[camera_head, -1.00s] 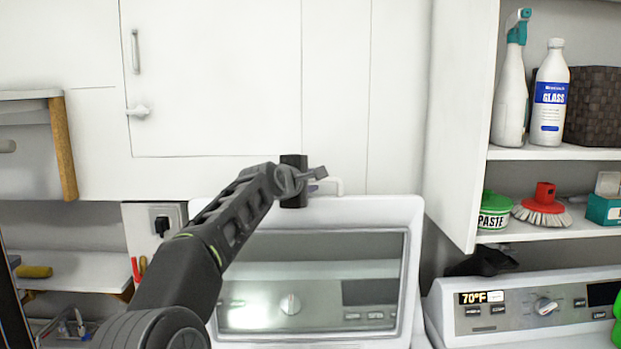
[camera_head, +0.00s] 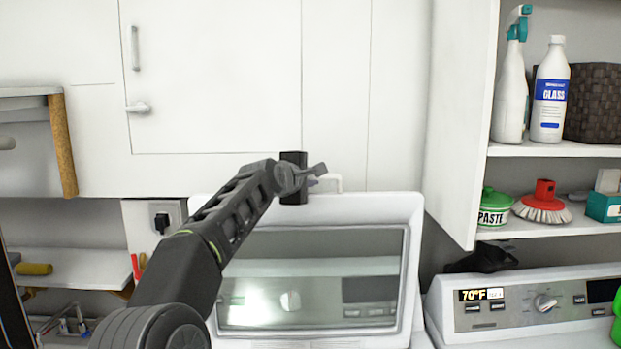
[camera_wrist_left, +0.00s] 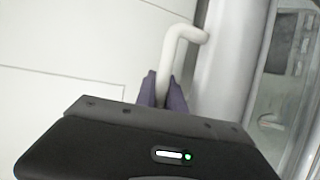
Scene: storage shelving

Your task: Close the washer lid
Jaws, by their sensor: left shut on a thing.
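The washer lid (camera_head: 412,232) stands raised, a white frame around a glass window, in the lower middle of the head view. A white bent handle (camera_head: 334,179) sticks up at its top edge. My left gripper (camera_head: 316,181) reaches in from the left to this top edge. In the left wrist view, the purple fingers of the left gripper (camera_wrist_left: 166,92) are shut on the white handle (camera_wrist_left: 176,50). The wrist body hides the lower part of that view. The washer's knob and panel show through the lid window. My right gripper is not in view.
A second control panel (camera_head: 520,308) stands at the right. Above it, an open shelf (camera_head: 560,150) holds a spray bottle (camera_head: 510,95), a glass cleaner (camera_head: 549,95), a paste tub (camera_head: 494,208) and a red brush (camera_head: 543,200). A white cabinet (camera_head: 215,80) is behind the lid.

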